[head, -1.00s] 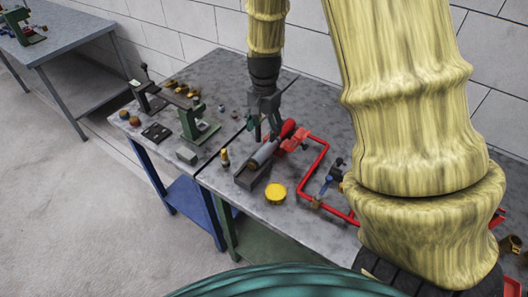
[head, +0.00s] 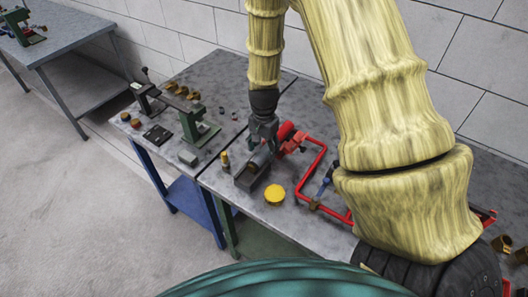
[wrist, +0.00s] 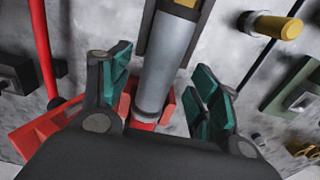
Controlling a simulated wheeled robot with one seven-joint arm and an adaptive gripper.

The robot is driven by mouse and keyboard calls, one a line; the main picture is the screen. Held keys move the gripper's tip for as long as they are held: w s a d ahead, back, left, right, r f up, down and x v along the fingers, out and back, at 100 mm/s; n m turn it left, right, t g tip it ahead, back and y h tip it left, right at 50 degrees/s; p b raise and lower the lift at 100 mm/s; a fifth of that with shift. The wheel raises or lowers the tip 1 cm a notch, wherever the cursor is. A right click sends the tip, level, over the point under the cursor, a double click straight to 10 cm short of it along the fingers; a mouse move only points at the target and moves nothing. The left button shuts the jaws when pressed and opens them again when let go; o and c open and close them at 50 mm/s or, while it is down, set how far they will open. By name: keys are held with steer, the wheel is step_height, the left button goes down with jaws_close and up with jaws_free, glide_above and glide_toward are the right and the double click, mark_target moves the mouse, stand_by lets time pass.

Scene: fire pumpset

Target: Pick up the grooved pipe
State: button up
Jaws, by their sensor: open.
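The grooved pipe appears to be the grey cylinder (wrist: 170,62) between my gripper's fingers in the wrist view, with a dark ring near its lower end. In the head view the grey pipe (head: 262,157) lies along a dark block, partly hidden by my gripper. My gripper (wrist: 162,85) is open, with one teal-padded finger on each side of the pipe, and gaps show between pads and pipe. In the head view my gripper (head: 264,138) points down over the pipe. A red part (wrist: 165,105) is by the pipe's lower end.
A dark holder (head: 246,182) is under the pipe. A yellow round cap (head: 275,194) and red piping (head: 318,170) are close by on the grey table. A green stand (head: 201,132) is on the left table. Bare tabletop (head: 250,222) shows toward the front.

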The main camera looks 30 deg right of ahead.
steer(key=shift+f, duration=0.7)
steer(key=shift+c, duration=0.3)
jaws_close()
steer(key=shift+r, duration=0.2)
steer(key=shift+r+b, duration=0.85)
steer(key=shift+r, duration=0.45)
steer(key=s+a+r+b, duration=0.2)
steer(key=s+a+b, duration=0.3)
steer(key=s, duration=0.8)
steer(key=a, duration=0.3)
steer(key=shift+s, duration=0.4)
